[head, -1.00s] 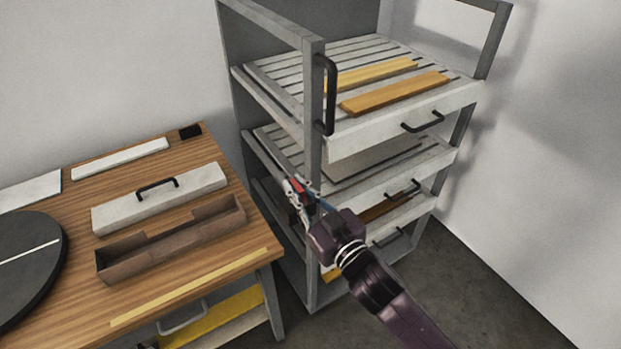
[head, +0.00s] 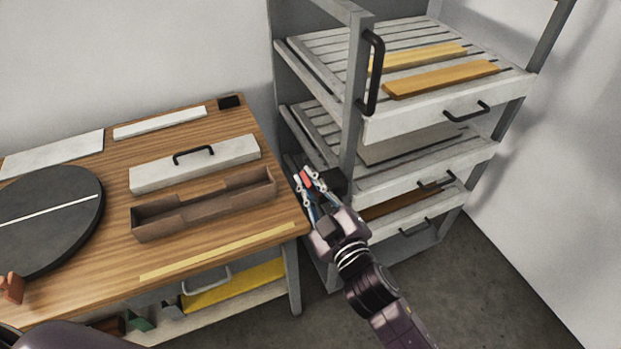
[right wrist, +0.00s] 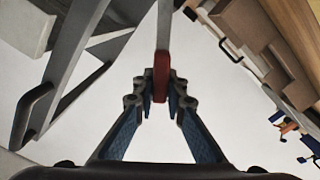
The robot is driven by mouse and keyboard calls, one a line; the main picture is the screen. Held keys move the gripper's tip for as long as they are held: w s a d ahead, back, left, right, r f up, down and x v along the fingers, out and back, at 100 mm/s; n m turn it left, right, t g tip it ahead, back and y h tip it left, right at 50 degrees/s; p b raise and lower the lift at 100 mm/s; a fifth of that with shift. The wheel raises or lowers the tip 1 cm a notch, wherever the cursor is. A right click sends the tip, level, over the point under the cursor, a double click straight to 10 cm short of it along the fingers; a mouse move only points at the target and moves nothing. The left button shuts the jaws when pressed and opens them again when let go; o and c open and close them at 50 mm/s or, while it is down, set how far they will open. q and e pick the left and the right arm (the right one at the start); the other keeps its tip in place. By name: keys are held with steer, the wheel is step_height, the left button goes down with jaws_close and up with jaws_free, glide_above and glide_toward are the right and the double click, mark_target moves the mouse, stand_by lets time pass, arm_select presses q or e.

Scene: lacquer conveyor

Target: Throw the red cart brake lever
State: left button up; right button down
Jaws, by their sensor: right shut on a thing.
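The red brake lever grip (head: 307,180) is between the fingers of my right gripper (head: 310,182), beside the left front post of the grey cart (head: 352,140). In the right wrist view the red grip (right wrist: 161,78) sits at the end of a flat grey bar (right wrist: 164,25). The fingertips of my right gripper (right wrist: 160,88) are shut on it from both sides. The lever's pivot is hidden.
The wooden table (head: 240,215) stands left of the cart, its right edge close to my right gripper. It bears a brown open box (head: 205,205), a white lid (head: 195,165) and a dark turntable (head: 45,220). Cart trays with black handles stand at right. Floor in front is bare.

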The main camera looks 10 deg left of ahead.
steer(key=shift+f, duration=0.15)
steer(key=c, duration=2)
jaws_free()
steer(key=shift+a, duration=0.1)
steer(key=shift+o, duration=0.2)
steer(key=v, duration=1.2)
